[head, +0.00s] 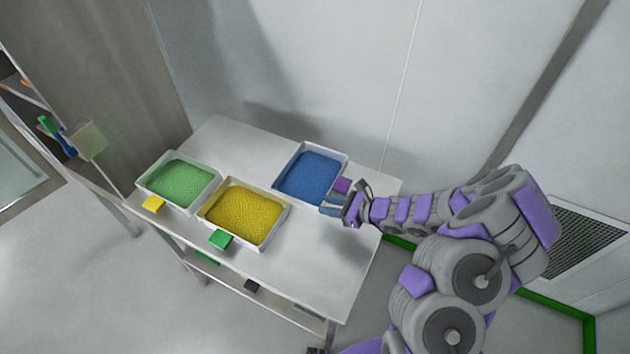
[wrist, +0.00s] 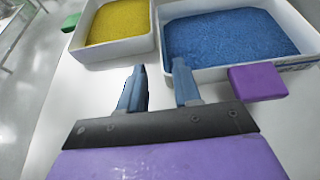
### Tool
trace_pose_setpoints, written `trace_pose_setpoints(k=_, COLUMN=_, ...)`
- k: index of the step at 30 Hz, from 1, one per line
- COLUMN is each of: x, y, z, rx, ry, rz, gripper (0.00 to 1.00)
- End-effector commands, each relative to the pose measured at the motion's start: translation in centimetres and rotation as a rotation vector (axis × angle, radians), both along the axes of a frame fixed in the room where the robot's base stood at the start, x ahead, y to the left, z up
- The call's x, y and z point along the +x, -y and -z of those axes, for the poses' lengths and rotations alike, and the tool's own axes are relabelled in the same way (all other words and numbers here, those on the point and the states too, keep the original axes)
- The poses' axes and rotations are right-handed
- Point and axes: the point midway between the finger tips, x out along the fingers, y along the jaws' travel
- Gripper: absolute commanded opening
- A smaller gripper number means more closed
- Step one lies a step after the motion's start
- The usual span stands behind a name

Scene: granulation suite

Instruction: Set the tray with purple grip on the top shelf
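The tray with the purple grip (head: 343,185) is a white tray (head: 281,190) of blue granules at the back right of the white table. In the wrist view its purple grip (wrist: 257,82) sticks out from the near wall, toward the right of the tray (wrist: 205,73). My gripper (head: 328,206) is near this tray's right front corner. In the wrist view my gripper (wrist: 158,80) is open and empty, its two blue-grey fingers apart. The fingers point at the tray's near wall, left of the grip. Contact with the wall cannot be told.
A tray of yellow granules (head: 242,213) with a green grip (head: 220,240) and a tray of green granules (head: 179,183) with a yellow grip (head: 153,203) stand left on the table (head: 305,265). The table's front right is clear. A shelf unit (head: 15,85) shows at far left.

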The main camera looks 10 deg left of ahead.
Motion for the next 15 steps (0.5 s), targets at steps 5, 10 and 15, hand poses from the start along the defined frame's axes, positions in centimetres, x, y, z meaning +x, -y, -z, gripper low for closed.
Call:
trace_pose_setpoints(k=5, x=0.8, y=-2.3, z=1.2, rx=-0.001, ry=0.001, rz=-0.003, gripper=0.33)
trace_pose_setpoints(k=10, x=1.2, y=-3.4, z=1.6, rx=-0.001, ry=0.002, rz=0.0, gripper=0.33)
trace_pose_setpoints(k=15, x=1.5, y=-4.2, z=2.0, rx=-0.001, ry=0.002, rz=-0.001, gripper=0.33)
